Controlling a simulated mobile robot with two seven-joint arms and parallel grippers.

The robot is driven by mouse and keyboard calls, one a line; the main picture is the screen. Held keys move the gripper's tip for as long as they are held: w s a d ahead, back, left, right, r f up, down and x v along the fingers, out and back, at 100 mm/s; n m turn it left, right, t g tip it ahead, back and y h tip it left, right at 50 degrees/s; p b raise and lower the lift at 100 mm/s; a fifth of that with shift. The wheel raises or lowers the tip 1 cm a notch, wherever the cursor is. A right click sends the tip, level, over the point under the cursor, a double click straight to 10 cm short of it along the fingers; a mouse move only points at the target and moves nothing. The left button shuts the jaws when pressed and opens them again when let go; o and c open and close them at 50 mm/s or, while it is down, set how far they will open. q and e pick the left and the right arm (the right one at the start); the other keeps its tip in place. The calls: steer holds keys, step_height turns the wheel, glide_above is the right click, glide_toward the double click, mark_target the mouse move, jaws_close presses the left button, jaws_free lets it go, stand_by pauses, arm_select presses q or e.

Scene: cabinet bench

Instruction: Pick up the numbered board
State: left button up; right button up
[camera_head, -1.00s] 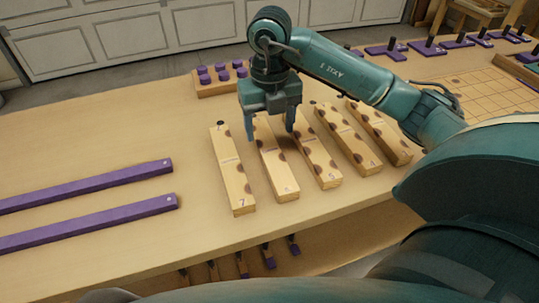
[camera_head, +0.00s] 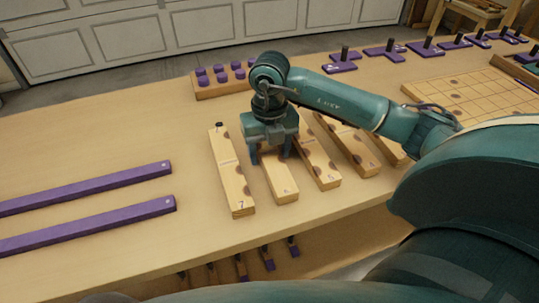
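Several long wooden boards with dark spots and small numbers lie side by side on the bench. The leftmost, marked 7 (camera_head: 232,180), has a small black knob at its far end. The second board (camera_head: 279,180) lies right of it; its number is too small to read surely. My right gripper (camera_head: 271,160) is low over this second board, fingers pointing down, one on each side of it. The fingers look apart; whether they touch the board is unclear. The gripper hides the board's far half. My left gripper is not in view.
Two purple bars (camera_head: 90,222) lie at the left of the bench (camera_head: 130,140). A block with purple pegs (camera_head: 222,80) stands behind the boards. A gridded board (camera_head: 470,95) and purple pieces with black posts (camera_head: 382,52) are at the back right. Tools hang below the front edge.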

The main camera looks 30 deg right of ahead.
steer(key=c, duration=0.9)
steer(key=shift+c, duration=0.2)
steer(key=shift+r, duration=0.1)
